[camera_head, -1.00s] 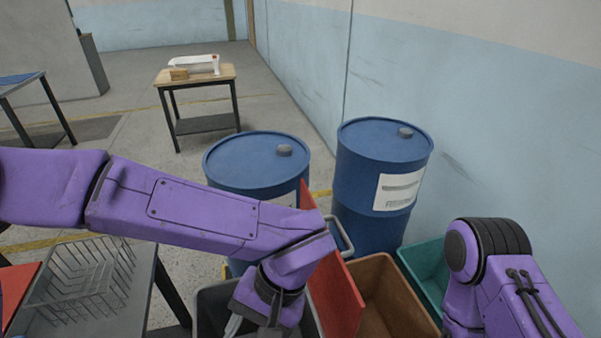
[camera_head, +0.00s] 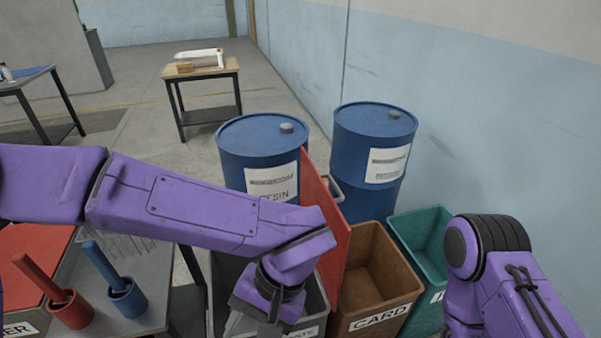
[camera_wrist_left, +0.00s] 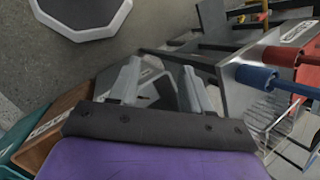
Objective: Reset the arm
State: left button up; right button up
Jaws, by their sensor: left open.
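My left arm comes in from the left across the head view, and its gripper (camera_head: 250,322) points down over the grey bin (camera_head: 316,318). In the left wrist view the two fingers of this gripper (camera_wrist_left: 165,90) stand apart with nothing between them. The fingertips are partly cut off at the bottom of the head view. My right arm shows at the lower right of the head view, bent, and its gripper is out of the frame.
A brown bin (camera_head: 385,285) marked CARD and a teal bin (camera_head: 420,240) stand beside the grey one, with a red panel (camera_head: 325,215) between. Two blue drums (camera_head: 262,140) (camera_head: 375,130) stand behind. A table at left holds red (camera_head: 70,310) and blue (camera_head: 127,298) holders and a wire rack.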

pick_arm(q)
jog(key=w+a+f+n+t+b, duration=0.1)
jog(key=w+a+f+n+t, duration=0.4)
jog(key=w+f+n, duration=0.15)
jog(key=w+a+f+n+t, duration=0.4)
jog(key=w+f+n+t, duration=0.15)
jog(key=f, duration=0.25)
jog(key=s+a+f+h+b, duration=0.1)
jog(key=s+a+f, duration=0.15)
jog(key=f, duration=0.35)
jog(key=s+a+f+h+b, duration=0.1)
jog(key=s+a+f, duration=0.15)
jog(key=f, duration=0.35)
jog(key=s+a+f+g, duration=0.1)
jog(key=s+a+f, duration=0.1)
jog(key=s, duration=0.3)
jog(key=s+a+f+m+g, duration=0.1)
jog(key=s+a+f+g, duration=0.1)
jog(key=s, duration=0.4)
jog(key=s+a+f+m+g+b, duration=0.1)
jog(key=s+a+f, duration=0.3)
jog(key=s, duration=0.1)
jog(key=shift+s+a+f, duration=0.2)
jog(key=shift+s+f, duration=0.1)
pick_arm(e)
notch_tip(320, 180, down, 4)
jog(key=shift+s+f, duration=0.1)
